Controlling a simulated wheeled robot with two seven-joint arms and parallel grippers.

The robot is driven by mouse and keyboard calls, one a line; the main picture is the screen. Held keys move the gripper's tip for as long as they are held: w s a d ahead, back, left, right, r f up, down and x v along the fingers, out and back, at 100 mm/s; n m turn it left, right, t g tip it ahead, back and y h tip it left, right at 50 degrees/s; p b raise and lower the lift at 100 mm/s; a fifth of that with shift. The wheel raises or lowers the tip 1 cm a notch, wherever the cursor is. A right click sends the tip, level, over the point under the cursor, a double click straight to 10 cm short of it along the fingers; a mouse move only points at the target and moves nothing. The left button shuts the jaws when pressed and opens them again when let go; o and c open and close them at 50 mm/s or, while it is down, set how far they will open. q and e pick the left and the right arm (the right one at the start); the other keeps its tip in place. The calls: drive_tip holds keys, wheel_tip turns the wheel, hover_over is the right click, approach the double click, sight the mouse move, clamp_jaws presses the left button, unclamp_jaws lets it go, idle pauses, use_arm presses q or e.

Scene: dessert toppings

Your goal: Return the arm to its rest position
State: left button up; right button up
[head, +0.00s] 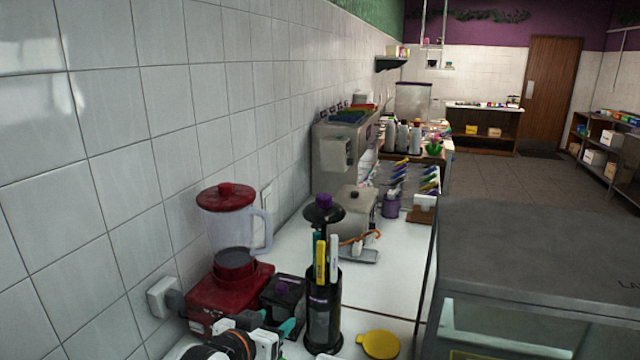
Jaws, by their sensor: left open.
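My left arm comes in at the bottom of the head view, with a black wrist, an orange ring and a white gripper body. My left gripper (274,324) is low over the near end of the white counter (285,243), its teal-tipped fingers apart and nothing seen between them. It is in front of a small dark box (284,293) and beside the red blender (232,245); I cannot tell whether it touches either. The lower arm is cut off by the frame edge. My right gripper is out of view.
A black holder (323,310) with yellow and white markers stands right of the gripper. A yellow round lid (379,344) lies nearby. A grey-topped case (540,250) fills the right. The tiled wall (110,200) bounds the left, with a white socket (163,297).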

use_arm(q)
drive_tip(key=s+a+f+n+g+y, duration=0.15)
drive_tip(key=s+a+f+g, duration=0.3)
drive_tip(key=s+f, duration=0.9)
drive_tip(key=s+a+f+g+y, duration=0.2)
drive_tip(key=s+a, duration=0.1)
drive_tip(key=s, duration=0.7)
drive_tip(key=s+a+f+g+y, duration=0.1)
drive_tip(key=s+a+f+g, duration=0.15)
drive_tip(key=s, duration=0.65)
wheel_tip(320, 180, down, 27)
drive_tip(key=g, duration=0.1)
drive_tip(key=s+a+f+b, duration=0.1)
drive_tip(key=s+f, duration=0.7)
drive_tip(key=s+a+f+g, duration=0.1)
drive_tip(key=s+a+f, duration=0.1)
drive_tip(key=s+f, duration=0.7)
drive_tip(key=shift+s+a+g+b, duration=0.25)
drive_tip(key=shift+a+g+b, duration=0.05)
drive_tip(key=shift+b, duration=0.05)
